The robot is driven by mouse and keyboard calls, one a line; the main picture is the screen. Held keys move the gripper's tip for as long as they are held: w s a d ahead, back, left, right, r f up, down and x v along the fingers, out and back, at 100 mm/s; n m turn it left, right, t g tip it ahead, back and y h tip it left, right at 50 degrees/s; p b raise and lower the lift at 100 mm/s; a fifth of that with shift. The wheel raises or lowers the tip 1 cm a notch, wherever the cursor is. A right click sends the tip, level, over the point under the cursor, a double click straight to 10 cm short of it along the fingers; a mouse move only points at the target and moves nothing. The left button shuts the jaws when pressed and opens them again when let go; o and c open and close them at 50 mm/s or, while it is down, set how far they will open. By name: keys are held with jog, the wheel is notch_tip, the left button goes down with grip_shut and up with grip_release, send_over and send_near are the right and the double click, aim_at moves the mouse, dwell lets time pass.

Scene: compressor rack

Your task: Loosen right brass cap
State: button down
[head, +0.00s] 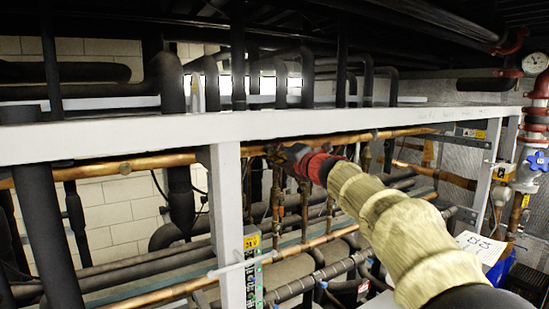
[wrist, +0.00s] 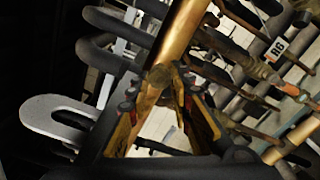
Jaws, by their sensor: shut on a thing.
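In the wrist view my gripper (wrist: 158,92) has its two fingers on either side of a brass cap (wrist: 161,76) and is shut on it. The cap sits at the end of, or against, a thick copper pipe (wrist: 182,32) that runs up and to the right. In the head view my gripper (head: 287,156) is just below the long copper pipe (head: 345,139), right of the white upright. The cap is hidden there behind the gripper.
A white beam (head: 120,135) runs above the copper pipe, with a white upright (head: 228,200) left of my gripper. Black insulated pipes (head: 172,82) stand behind. A red valve assembly with a blue handwheel (head: 538,160) is at far right. Room around the gripper is tight.

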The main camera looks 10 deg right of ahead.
jog(key=shift+f+n+b, duration=0.25)
jog(key=shift+n+b, duration=0.15)
jog(key=shift+n, duration=0.6)
jog(key=c, duration=2)
grip_release()
jog(key=o, duration=0.4)
jog(key=shift+r, duration=0.2)
jog(key=v, duration=1.2)
